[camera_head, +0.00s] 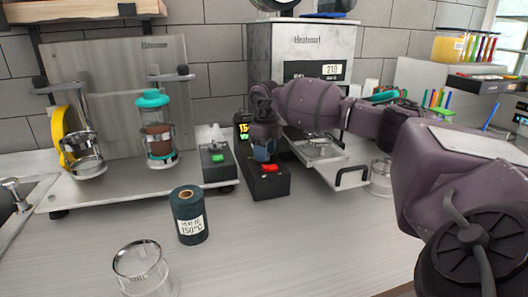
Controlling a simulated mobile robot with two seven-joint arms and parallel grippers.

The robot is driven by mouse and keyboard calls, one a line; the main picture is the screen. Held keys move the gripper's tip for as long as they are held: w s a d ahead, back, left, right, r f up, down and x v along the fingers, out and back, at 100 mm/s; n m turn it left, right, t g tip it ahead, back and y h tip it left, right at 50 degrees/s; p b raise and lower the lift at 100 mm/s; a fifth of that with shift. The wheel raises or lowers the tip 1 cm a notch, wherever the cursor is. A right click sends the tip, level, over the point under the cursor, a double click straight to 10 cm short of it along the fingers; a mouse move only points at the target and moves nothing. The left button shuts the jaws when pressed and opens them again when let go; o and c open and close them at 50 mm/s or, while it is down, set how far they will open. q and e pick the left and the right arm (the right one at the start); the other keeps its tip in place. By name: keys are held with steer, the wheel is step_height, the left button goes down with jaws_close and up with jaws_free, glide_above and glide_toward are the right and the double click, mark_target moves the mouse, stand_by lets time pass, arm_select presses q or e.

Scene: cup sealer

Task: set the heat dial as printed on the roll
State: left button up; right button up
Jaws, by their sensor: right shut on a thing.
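The dark teal film roll (188,218) stands upright on the counter, its white label printed with 150°C. The black control box (268,182) has a red switch (269,167) on its front and a small upright display (242,128) behind. The display shows yellow digits starting with 15; the rest is hidden behind my gripper. My right gripper (264,150) points down over the box, shut on what seems to be the heat dial, which it mostly covers. The dial's pointer cannot be seen. My left gripper is out of view.
The sealer machine (312,50) stands behind, its tray with a black handle (352,178) jutting forward right of the box. A steel stand holds a teal-capped container (156,130) and a yellow roll (68,135). A clear cup (140,268) stands at the front.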

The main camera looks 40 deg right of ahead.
steer(key=n+b, duration=0.1)
steer(key=n, duration=0.3)
steer(key=shift+w+d+n, duration=0.1)
steer(key=shift+d+n, duration=0.05)
steer(key=shift+n, duration=0.25)
stand_by(0.4)
steer(key=o, duration=0.8)
steer(key=shift+r, duration=0.1)
step_height(320, 180, up, 11)
stand_by(0.5)
